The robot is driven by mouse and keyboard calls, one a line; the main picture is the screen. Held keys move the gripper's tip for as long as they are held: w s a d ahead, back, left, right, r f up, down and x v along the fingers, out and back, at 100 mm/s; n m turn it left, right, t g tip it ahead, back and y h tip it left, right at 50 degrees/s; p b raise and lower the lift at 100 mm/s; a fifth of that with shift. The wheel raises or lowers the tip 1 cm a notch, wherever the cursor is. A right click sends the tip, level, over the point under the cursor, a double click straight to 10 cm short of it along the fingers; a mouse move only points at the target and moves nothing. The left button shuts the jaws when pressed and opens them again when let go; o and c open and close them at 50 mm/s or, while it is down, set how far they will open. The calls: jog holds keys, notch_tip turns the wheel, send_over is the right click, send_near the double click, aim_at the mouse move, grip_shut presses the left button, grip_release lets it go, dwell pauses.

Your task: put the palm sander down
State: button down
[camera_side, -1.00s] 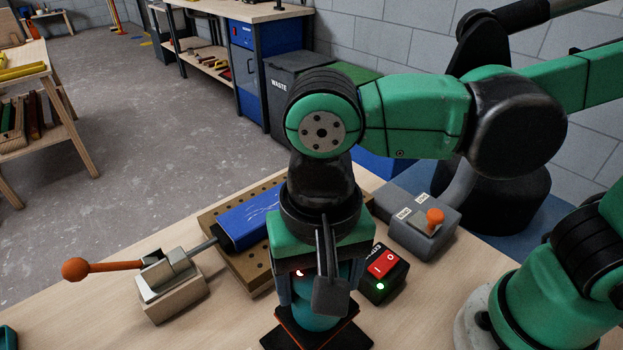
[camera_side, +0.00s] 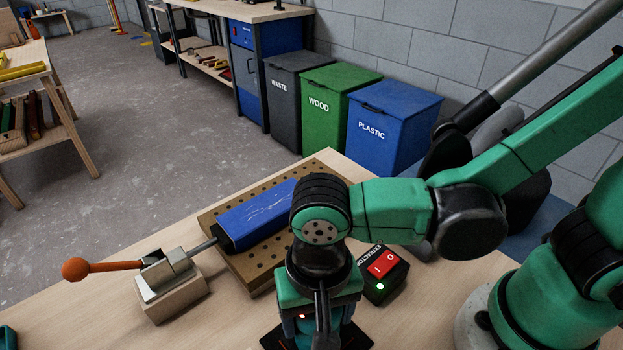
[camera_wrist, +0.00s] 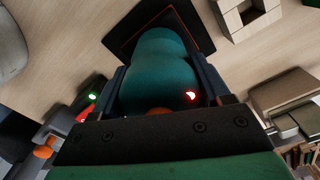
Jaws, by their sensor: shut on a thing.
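The palm sander is teal and rounded, with a small red light lit on its body; it fills the middle of the wrist view (camera_wrist: 158,65). My gripper (camera_wrist: 160,85) is shut on it, a finger on each side. In the side view, my gripper (camera_side: 320,325) is low over the front of the bench, and the wrist hides most of the sander. Under the sander lies a flat black square mat with a thin orange line; it shows in the wrist view (camera_wrist: 195,28) and in the side view (camera_side: 357,338). I cannot tell whether the sander touches it.
A blue batten (camera_side: 258,214) lies on a drilled board (camera_side: 268,262), beside a clamp with an orange handle (camera_side: 110,268). The extractor switch box (camera_side: 384,272), with a green light, stands close right of my gripper. Waste, wood and plastic bins (camera_side: 392,125) stand behind.

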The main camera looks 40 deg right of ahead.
jog(key=shift+f, duration=0.15)
grip_release()
notch_tip(320, 180, up, 12)
jog(key=shift+w+d, duration=0.2)
jog(key=w+d+f+n+t, duration=0.1)
jog(key=w+d+n+t, duration=0.1)
jog(key=d, duration=0.7)
jog(key=w+d+f+n+t, duration=0.2)
jog(key=w+d+t, duration=0.3)
jog(key=d, duration=0.3)
jog(key=shift+w+d+f+n, duration=0.2)
jog(key=shift+w+d+n, duration=0.2)
jog(key=shift+n, duration=0.3)
jog(key=shift+a, duration=0.1)
